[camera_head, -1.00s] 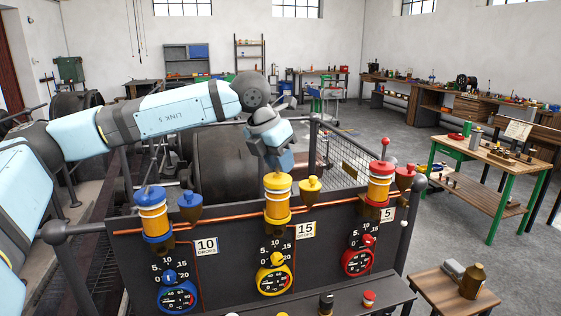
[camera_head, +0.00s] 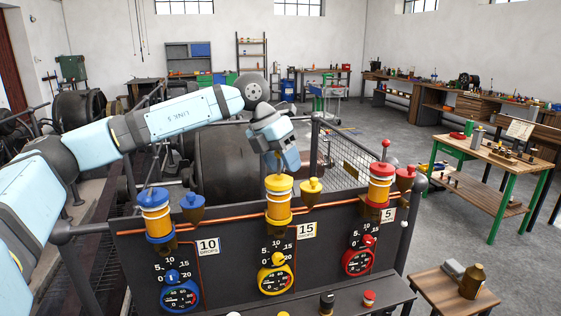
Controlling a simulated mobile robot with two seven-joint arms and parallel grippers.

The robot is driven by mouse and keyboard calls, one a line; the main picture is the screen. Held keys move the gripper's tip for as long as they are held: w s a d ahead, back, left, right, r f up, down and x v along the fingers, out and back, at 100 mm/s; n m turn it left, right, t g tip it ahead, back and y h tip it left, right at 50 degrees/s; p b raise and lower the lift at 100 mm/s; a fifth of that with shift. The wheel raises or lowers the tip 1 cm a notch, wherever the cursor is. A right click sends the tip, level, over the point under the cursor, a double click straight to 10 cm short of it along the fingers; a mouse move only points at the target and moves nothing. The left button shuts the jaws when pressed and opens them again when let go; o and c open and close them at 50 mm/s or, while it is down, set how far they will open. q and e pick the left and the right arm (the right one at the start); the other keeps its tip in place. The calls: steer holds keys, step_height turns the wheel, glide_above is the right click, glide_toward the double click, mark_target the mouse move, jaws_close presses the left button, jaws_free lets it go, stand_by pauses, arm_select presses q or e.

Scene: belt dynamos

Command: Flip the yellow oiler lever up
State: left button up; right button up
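The yellow oiler (camera_head: 279,205) stands on the dark panel, with a yellow cap, a pale ringed body and a brass lower part. My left gripper (camera_head: 282,166) points down just above and behind its cap. Whether it touches the cap, and how far its fingers are apart, I cannot tell. The yellow oiler's lever is not clearly visible; the gripper covers the area above the cap. The red oiler (camera_head: 380,187) has a red knob standing up on top. The blue oiler (camera_head: 156,215) is at the left. My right gripper is out of view.
Small blue (camera_head: 192,204), yellow (camera_head: 312,190) and red (camera_head: 405,177) cups sit beside the oilers. A copper pipe runs along the panel (camera_head: 220,275) above three dials. Behind are a large dark machine drum (camera_head: 225,165) and a mesh guard (camera_head: 345,155).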

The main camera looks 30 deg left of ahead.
arm_select(q)
steer(key=shift+d, duration=0.1)
steer(key=shift+a, duration=0.2)
steer(key=v, duration=1.4)
steer(key=shift+f, duration=0.15)
